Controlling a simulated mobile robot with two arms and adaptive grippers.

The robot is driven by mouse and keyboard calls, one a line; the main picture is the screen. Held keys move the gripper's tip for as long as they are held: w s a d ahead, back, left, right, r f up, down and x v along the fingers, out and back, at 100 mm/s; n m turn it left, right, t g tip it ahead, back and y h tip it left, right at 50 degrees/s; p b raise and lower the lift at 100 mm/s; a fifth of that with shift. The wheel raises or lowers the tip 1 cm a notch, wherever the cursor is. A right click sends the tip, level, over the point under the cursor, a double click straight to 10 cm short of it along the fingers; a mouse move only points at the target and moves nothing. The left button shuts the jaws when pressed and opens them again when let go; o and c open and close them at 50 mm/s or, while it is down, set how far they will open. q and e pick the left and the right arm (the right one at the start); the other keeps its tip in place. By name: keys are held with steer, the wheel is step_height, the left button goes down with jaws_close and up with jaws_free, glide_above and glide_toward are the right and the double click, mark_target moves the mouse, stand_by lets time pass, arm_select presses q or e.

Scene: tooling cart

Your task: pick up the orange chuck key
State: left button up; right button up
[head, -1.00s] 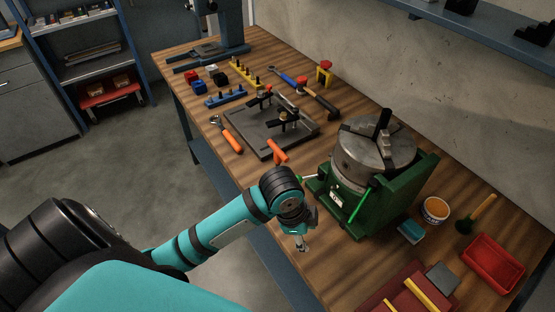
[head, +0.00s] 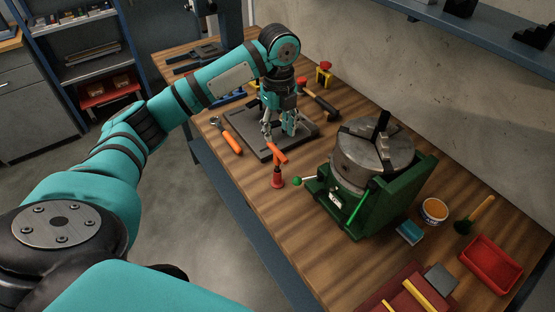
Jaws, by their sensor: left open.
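The orange chuck key (head: 276,152) is near the front edge of the bench in the head view, left of the green chuck fixture. Its orange bar lies across the top of an upright stem, and a small red base (head: 278,180) shows below it. My left gripper (head: 279,131) is open and empty, pointing down just behind the orange bar in the picture. Its fingers appear apart from the key, though the exact gap is hard to tell. My right gripper is not in view.
A grey fixture plate (head: 248,136) lies behind the key, partly hidden by my left gripper. An orange-handled wrench (head: 231,141) lies to its left. The green fixture (head: 408,199) with a round metal chuck (head: 361,161) stands right. Bare wood lies in front of the key.

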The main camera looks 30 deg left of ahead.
mark_target(278, 150)
arm_select(q)
step_height(278, 150, down, 8)
steer(key=shift+r+p, duration=0.25)
steer(key=shift+p, duration=0.65)
steer(key=shift+s+f, duration=0.1)
steer(key=shift+f, duration=0.2)
step_height(278, 150, down, 4)
steer(key=shift+s+a+r+p, duration=0.1)
steer(key=shift+r+p, duration=0.05)
steer(key=shift+p, duration=0.9)
steer(key=shift+f, duration=0.45)
jaws_close()
